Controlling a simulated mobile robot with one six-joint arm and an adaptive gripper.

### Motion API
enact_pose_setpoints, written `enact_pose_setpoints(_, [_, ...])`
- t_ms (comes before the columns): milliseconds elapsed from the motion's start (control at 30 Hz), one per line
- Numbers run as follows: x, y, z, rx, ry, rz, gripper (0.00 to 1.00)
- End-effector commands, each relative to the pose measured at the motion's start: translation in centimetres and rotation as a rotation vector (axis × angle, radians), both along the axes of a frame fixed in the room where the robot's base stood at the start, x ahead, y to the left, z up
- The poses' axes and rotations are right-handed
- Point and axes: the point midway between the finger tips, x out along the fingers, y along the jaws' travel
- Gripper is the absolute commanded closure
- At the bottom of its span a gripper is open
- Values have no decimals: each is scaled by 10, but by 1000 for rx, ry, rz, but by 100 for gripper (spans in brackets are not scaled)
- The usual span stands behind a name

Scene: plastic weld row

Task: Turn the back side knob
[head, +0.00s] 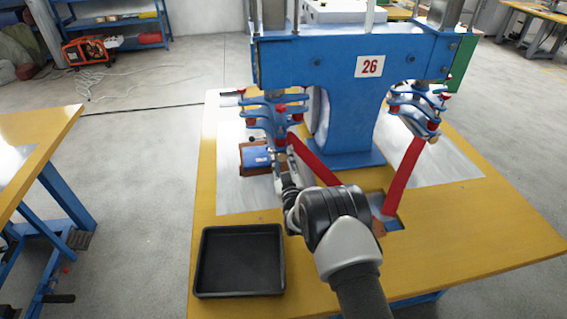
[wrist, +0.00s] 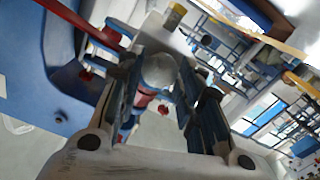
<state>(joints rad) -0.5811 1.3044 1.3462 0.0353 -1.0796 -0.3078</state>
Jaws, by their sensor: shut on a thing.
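The blue welding machine (head: 350,62) marked 26 stands on a yellow table. Its left head (head: 272,112) has blue plates with several red knobs. My gripper (head: 279,162) is raised against the lower part of this head; its fingertips are small and partly hidden in the head view. In the wrist view my gripper (wrist: 157,75) has its two fingers on either side of a pale grey rounded knob (wrist: 158,71), shut on it. How far the knob is turned cannot be told. Red parts of the head show behind and beside the fingers.
A black empty tray (head: 240,262) lies at the table's front left. A blue block (head: 256,157) in a brown fixture sits under the left head. Red bars (head: 403,178) slant down beside the machine column. The right head (head: 415,105) stands clear of my arm.

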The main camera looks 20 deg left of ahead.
Motion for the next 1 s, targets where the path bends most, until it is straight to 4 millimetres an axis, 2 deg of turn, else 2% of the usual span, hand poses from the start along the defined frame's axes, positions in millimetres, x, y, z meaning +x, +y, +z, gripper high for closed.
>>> enact_pose_setpoints(500, [1,0,2,2,-4,0,90])
enact_pose_setpoints(533, [1,0,2,2,-4,0,66])
enact_pose_setpoints(833, [0,0,1,1,-2,0,46])
enact_pose_setpoints(1000, [0,0,1,1,-1,0,46])
